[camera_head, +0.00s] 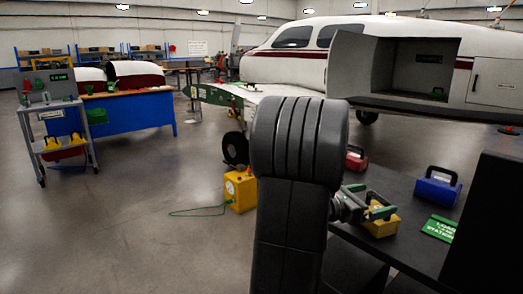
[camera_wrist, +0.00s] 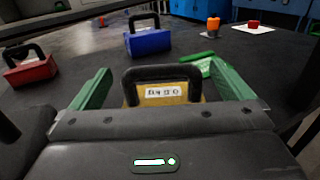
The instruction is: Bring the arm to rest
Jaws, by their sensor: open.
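My arm rises in the middle of the head view, its black links covering part of the scene. My gripper (camera_head: 370,201) is at its right side, over the dark table, with green fingers. In the wrist view my gripper (camera_wrist: 157,68) is open, its green fingers spread wide on both sides of a yellow case (camera_wrist: 160,112) with a black handle and a white label. Gaps show between the fingers and the case. The yellow case (camera_head: 382,227) also shows just below the gripper in the head view, on the table.
The dark table (camera_head: 412,246) also carries a blue case (camera_head: 437,190), a red case (camera_head: 357,163) and a green sign (camera_head: 440,228). A yellow box (camera_head: 240,190) stands on the floor to the left, near the aircraft (camera_head: 300,68). The floor further left is open.

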